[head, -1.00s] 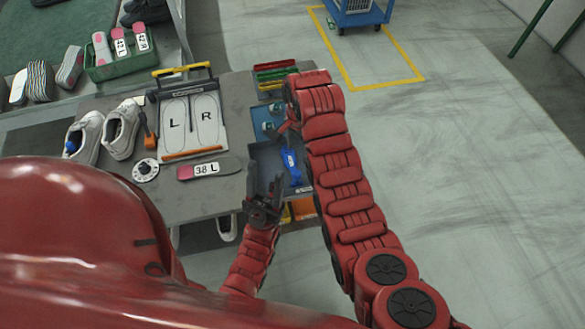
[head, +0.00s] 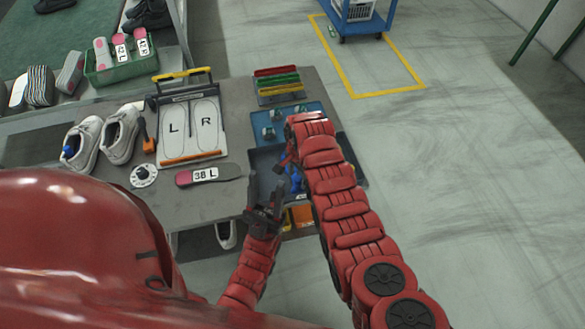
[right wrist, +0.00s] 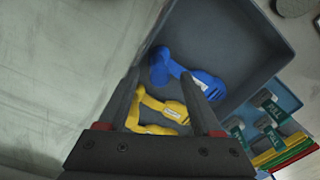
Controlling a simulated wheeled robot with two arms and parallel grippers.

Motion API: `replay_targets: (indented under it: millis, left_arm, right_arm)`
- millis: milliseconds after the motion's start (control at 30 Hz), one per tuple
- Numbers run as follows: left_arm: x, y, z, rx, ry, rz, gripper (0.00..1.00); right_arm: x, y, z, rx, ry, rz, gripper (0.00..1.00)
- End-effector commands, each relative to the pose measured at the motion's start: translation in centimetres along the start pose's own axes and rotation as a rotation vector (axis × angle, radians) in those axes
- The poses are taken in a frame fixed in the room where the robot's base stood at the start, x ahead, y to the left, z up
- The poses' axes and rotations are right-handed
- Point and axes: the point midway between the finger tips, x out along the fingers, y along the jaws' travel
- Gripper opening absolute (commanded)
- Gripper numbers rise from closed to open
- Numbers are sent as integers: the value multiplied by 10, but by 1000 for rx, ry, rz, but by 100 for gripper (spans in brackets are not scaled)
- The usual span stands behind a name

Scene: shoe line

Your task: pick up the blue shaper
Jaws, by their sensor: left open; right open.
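The blue shaper (right wrist: 200,82) lies in the dark grey tray (right wrist: 245,35), with yellow shapers (right wrist: 160,108) beside it. In the head view the blue shaper (head: 296,183) is partly covered by my right arm. My right gripper (right wrist: 160,74) is open above the tray. In the right wrist view its right fingertip overlaps the blue shaper, and the yellow shapers show between its fingers. I cannot tell whether it touches anything. My right gripper (head: 285,162) also shows in the head view. My left gripper (head: 266,200) is open and empty at the tray's near left side.
A blue tray (head: 262,116) with teal pieces and a rack of coloured strips (head: 277,79) stand behind. White shoes (head: 121,132), an L/R board (head: 191,130) and a 38 L insole (head: 208,174) are to the left. Orange bins (head: 301,215) sit below the tray.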

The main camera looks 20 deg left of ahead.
Motion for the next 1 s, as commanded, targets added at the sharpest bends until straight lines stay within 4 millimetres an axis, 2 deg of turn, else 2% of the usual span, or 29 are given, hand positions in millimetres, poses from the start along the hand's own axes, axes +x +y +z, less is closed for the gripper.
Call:
replay_targets:
  millis: [233,633,1000]
  left_arm:
    - [-2,0,0,0,0,0,50]
    - [-2,0,0,0,0,0,50]
    - [-2,0,0,0,0,0,50]
  right_arm:
    - [18,1,1,0,-4,5,66]
    - [22,-1,0,-1,-1,-2,64]
    - [22,0,1,-1,-1,0,0]
